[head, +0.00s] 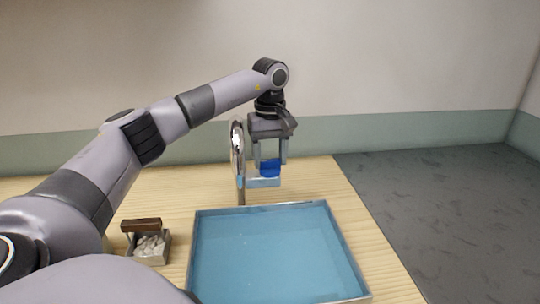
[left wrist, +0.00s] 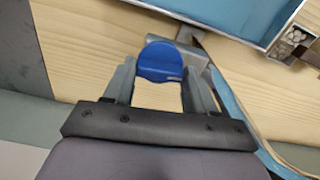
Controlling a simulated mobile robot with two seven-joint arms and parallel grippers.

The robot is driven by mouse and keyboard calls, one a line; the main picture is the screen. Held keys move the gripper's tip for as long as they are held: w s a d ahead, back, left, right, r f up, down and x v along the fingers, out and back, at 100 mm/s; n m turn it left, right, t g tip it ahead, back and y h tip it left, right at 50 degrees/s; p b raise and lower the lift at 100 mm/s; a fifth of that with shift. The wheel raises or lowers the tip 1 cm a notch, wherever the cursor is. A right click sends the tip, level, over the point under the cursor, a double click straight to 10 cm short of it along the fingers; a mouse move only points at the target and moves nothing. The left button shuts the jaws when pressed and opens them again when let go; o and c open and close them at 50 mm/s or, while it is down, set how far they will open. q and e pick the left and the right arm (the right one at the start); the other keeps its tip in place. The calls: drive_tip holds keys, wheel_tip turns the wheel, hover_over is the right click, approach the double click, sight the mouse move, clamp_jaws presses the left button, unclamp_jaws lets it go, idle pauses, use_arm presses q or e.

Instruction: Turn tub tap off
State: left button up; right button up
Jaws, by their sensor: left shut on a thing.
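The tap has a blue handle (head: 270,168) and a tall curved chrome spout (head: 238,150), standing behind the tub (head: 196,245). The tub is a shallow rectangle full of blue water. My left gripper (head: 270,160) reaches down over the tap and is shut on the blue handle. In the left wrist view, the rounded blue handle (left wrist: 160,61) sits between the two fingers of my left gripper (left wrist: 161,85). I cannot tell whether water runs from the spout. My right gripper is not in view.
A small box of pale stones (head: 150,247) with a brown bar on its rim stands left of the tub. The wooden table (head: 335,190) is clear right of the tap. Its right edge drops to the dark floor (head: 450,210). A wall rises behind.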

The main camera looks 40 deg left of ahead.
sight(270, 160)
use_arm(q)
drive_tip(key=shift+r+m, duration=0.1)
drive_tip(key=shift+m, duration=0.5)
drive_tip(key=o, duration=1)
drive_tip(key=shift+o, duration=0.2)
drive_tip(key=shift+r, duration=3.55)
